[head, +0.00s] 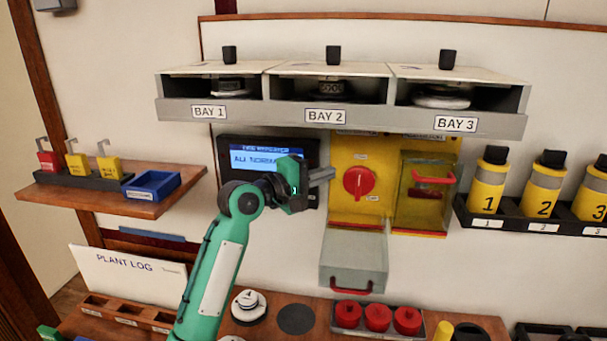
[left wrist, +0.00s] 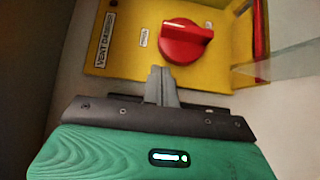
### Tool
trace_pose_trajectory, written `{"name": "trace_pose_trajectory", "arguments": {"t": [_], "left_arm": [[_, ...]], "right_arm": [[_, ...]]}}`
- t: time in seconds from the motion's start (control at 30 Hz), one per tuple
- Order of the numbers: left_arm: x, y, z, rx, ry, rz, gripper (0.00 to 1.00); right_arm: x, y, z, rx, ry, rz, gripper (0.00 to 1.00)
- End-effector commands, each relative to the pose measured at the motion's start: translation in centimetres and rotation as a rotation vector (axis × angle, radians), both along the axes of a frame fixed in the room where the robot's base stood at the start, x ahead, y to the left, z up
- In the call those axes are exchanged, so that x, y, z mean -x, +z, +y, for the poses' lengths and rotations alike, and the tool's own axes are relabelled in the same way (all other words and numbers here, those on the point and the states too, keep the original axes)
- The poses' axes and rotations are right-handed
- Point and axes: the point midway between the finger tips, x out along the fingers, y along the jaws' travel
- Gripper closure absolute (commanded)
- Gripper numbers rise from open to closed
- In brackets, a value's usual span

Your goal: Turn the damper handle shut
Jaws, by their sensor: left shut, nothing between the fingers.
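The damper handle (head: 359,181) is a red rotary knob on a yellow panel (head: 343,208). In the left wrist view the handle (left wrist: 186,42) shows close up, with a white mark on its left part, and the panel (left wrist: 117,62) bears a VENT DAMPER label (left wrist: 104,40). My left gripper (head: 332,174) is shut and empty, just left of the handle in the head view. In the left wrist view its fingertips (left wrist: 160,72) point at the handle's lower left and appear apart from it. My right gripper is not in view.
A clear cover with a red handle (head: 433,178) stands right of the knob. A display screen (head: 240,156) is behind my left gripper. Three bays (head: 325,116) overhang above. Yellow canisters (head: 540,185) stand at right.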

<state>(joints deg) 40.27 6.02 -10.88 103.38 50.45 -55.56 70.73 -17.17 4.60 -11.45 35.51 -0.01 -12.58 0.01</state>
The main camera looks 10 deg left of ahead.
Motion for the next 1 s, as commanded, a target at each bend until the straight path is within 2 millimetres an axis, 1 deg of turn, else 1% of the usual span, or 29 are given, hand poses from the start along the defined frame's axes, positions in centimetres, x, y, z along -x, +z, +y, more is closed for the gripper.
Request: {"name": "trace_pose_trajectory", "arguments": {"t": [0.03,0.1,0.3,0.43,0.77,0.87,1.0], "left_arm": [[-0.5,0.3,-0.8,0.001,-0.001,0.001,1.00],[-0.3,0.3,-2.1,0.001,-0.003,0.001,1.00],[-0.3,0.0,-4.0,0.000,-0.001,0.001,1.00],[-0.3,-0.1,-4.3,-0.001,0.000,0.001,1.00],[-0.4,0.0,-4.3,-0.003,0.000,0.000,1.00],[-0.6,0.1,-4.3,-0.013,0.001,-0.001,1.00],[-1.4,0.6,-4.3,-0.052,0.001,-0.001,1.00]], "right_arm": [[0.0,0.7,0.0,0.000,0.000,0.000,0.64],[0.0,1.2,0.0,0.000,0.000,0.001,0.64],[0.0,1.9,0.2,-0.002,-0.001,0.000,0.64],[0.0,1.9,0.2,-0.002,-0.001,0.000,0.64],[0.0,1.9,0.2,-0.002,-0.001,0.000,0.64],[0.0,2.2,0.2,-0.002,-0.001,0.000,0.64],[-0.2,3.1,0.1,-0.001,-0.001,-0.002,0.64]]}}
